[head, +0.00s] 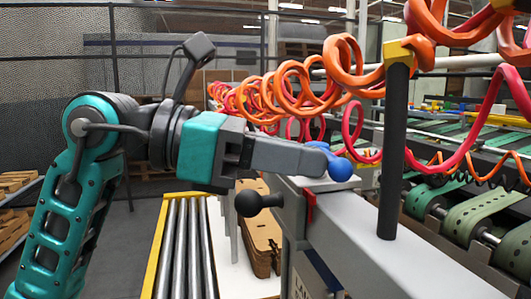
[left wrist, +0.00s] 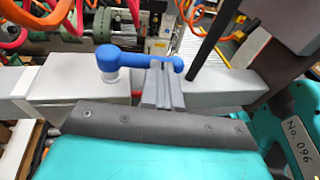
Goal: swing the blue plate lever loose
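The blue plate lever (left wrist: 135,57) shows in the left wrist view as a bar lying crosswise, with a round hub on a pale post at its left and a round knob at its right. Its blue knob also shows in the head view (head: 341,170), just past my fingertips. My left gripper (head: 318,158) reaches in from the left, low over the grey machine top. In the left wrist view its fingers (left wrist: 161,66) lie close together, with their tips at the bar beside the knob. My right gripper is not in view.
A black upright post (head: 393,150) stands right of the lever. A black ball-ended handle (head: 252,203) sticks out below my left gripper. Orange and red coiled hoses (head: 345,60) hang behind. A roller conveyor (head: 180,250) lies below left.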

